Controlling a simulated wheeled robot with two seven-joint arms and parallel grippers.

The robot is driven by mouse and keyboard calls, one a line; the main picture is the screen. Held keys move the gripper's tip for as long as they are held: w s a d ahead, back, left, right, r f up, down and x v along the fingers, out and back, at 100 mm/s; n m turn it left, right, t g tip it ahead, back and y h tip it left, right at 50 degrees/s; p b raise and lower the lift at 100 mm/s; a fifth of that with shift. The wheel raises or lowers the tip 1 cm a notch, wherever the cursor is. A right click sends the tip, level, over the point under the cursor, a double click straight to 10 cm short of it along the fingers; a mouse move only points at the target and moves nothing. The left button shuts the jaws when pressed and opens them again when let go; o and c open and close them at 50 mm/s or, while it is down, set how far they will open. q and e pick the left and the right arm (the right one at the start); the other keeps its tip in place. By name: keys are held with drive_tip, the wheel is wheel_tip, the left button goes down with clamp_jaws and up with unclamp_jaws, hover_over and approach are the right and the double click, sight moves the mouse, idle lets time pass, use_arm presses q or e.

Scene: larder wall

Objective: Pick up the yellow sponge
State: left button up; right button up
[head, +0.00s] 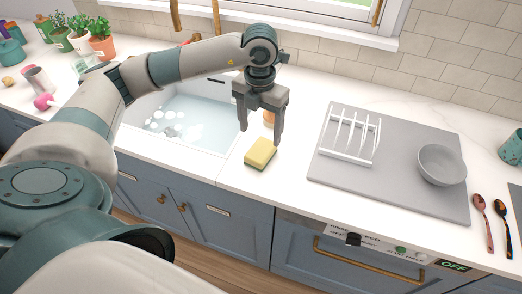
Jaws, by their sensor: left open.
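The yellow sponge (261,152) lies on the white counter, just right of the sink. It has a darker green layer along its lower edge. My left gripper (261,138) points down above and slightly behind the sponge, with its two fingers apart and nothing between them that it holds. The fingers look clear of the sponge. My right gripper is not in view.
The sink (190,120) with water and suds is left of the sponge. A grey mat (400,190) to the right bears a white rack (350,135) and a grey bowl (441,165). A small orange-brown item (269,117) stands behind the sponge, partly hidden by the gripper.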

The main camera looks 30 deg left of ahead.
sight(261, 149)
use_arm(q)
drive_tip(key=shift+f, duration=0.1)
drive_tip(key=shift+s+d+f+p, duration=0.25)
drive_tip(key=shift+f+p, duration=0.25)
drive_tip(key=shift+p, duration=0.15)
drive_tip(key=f, duration=0.1)
drive_tip(key=f+p, duration=0.1)
drive_tip(key=f, duration=0.1)
drive_tip(key=shift+s+d+p, duration=0.15)
drive_tip(key=shift+s+p, duration=0.05)
drive_tip(key=shift+p, duration=0.1)
drive_tip(key=shift+f, duration=0.55)
drive_tip(key=c, duration=1.1)
